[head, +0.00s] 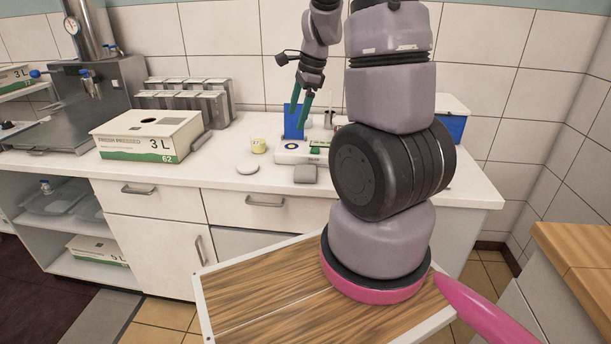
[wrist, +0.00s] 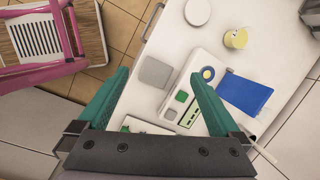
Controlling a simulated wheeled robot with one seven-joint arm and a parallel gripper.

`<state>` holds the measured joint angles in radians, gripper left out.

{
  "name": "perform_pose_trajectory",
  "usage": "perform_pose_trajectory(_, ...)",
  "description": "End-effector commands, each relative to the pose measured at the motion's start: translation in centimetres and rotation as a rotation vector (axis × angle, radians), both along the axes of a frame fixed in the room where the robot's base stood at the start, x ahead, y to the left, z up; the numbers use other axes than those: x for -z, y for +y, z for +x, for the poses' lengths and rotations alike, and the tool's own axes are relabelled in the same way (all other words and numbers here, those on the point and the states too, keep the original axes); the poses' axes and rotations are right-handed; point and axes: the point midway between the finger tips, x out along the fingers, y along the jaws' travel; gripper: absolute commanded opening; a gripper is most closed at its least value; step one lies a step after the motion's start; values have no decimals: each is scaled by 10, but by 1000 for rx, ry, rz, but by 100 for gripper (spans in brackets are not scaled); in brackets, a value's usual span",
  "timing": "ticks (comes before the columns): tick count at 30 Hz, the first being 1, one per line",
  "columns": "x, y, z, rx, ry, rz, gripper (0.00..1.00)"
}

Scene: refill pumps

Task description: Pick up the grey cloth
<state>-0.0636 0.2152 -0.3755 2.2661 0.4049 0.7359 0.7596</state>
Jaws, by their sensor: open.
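The grey cloth (head: 305,174) is a small, flat, rounded square on the white counter, near its front edge. It also shows in the wrist view (wrist: 155,72), lying between the two fingers as seen from above, beside a white device. My gripper (head: 302,112) is open and empty, with green fingers pointing down above the counter. In the wrist view my gripper (wrist: 158,73) has its fingers spread wide on either side of the cloth in the picture. The fingers appear above the cloth and apart from it.
The white device (head: 296,150) with green parts sits just behind the cloth. A blue item (head: 293,122) stands behind it. A yellow cup (head: 259,146) and white disc (head: 247,168) are to the left. A white box (head: 148,135) stands farther left. Counter left of the cloth is partly clear.

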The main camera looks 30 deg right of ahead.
Motion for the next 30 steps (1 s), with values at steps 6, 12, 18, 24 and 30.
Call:
perform_pose_trajectory(6,69,-35,8,261,142,-18,100)
perform_pose_trajectory(12,95,-48,9,352,181,-33,100)
perform_pose_trajectory(18,127,-45,11,360,186,-32,100)
perform_pose_trajectory(24,147,-42,13,357,183,-33,100)
perform_pose_trajectory(30,169,-41,14,358,185,-32,100)
